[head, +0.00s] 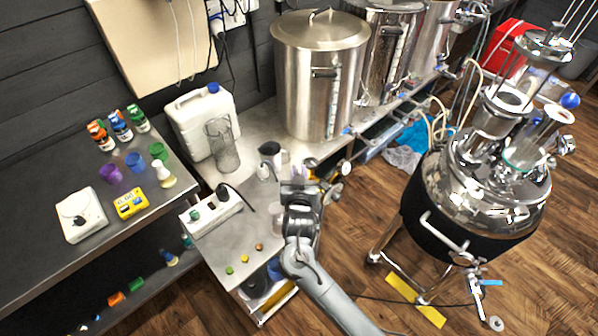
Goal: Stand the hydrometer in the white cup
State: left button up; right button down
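One arm, which I take to be my right, comes in from the bottom edge. Its gripper (298,180) is over the right part of the steel bench (235,252). The wrist covers the fingers, so I cannot see whether they are open or hold anything. A small pale purple item (298,171) shows right at the gripper; I cannot tell what it is. Just behind is a small whitish upright shape (285,157) that may be the white cup, partly hidden. I cannot make out the hydrometer. My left gripper is not in view.
Steel pots (318,85) line the back; a steel kettle (478,190) stands right.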

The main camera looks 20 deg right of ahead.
jog(key=shift+f+b, duration=0.9)
jog(key=shift+f, duration=1)
jog(key=c, duration=1)
grip_release()
